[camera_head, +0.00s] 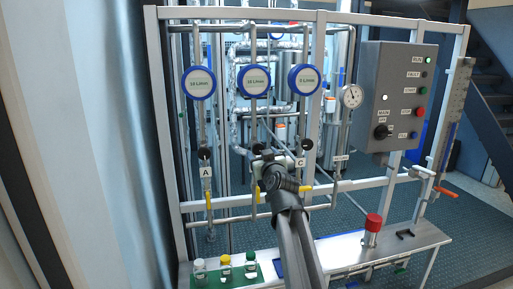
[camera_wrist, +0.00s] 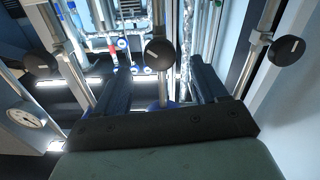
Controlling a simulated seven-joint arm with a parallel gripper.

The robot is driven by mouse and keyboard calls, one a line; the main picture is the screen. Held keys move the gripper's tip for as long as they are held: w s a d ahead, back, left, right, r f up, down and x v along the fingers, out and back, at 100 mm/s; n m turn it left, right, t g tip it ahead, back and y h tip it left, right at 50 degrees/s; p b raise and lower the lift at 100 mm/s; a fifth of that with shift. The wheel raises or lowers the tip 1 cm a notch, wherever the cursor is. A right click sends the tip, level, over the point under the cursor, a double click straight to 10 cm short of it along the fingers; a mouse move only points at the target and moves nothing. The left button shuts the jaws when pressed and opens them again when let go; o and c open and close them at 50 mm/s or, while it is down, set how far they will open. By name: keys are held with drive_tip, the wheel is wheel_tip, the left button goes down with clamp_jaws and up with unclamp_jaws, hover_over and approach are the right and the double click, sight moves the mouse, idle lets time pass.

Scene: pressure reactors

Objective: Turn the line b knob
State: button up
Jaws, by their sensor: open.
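The line B knob (camera_head: 257,148) is a round black knob on the middle pipe, below the middle blue flow dial. Its top shows just above my gripper (camera_head: 262,158) in the head view, and the B label is hidden. In the wrist view the same knob (camera_wrist: 158,53) lies between the two dark fingers of my gripper (camera_wrist: 159,68), with a gap on each side. The fingers are open and empty. The pale mark on the knob face is slanted.
The line A knob (camera_head: 205,153) and line C knob (camera_head: 306,144) flank the middle one. A pressure gauge (camera_head: 352,96) and grey control box (camera_head: 397,98) are at the right. The bench (camera_head: 340,252) below holds capped bottles and a red-topped cylinder (camera_head: 372,230).

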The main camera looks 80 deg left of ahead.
sight(257, 146)
drive_tip(key=a, duration=0.8)
drive_tip(key=shift+a, duration=0.2)
drive_tip(key=c, duration=1)
drive_tip(key=shift+c, duration=0.3)
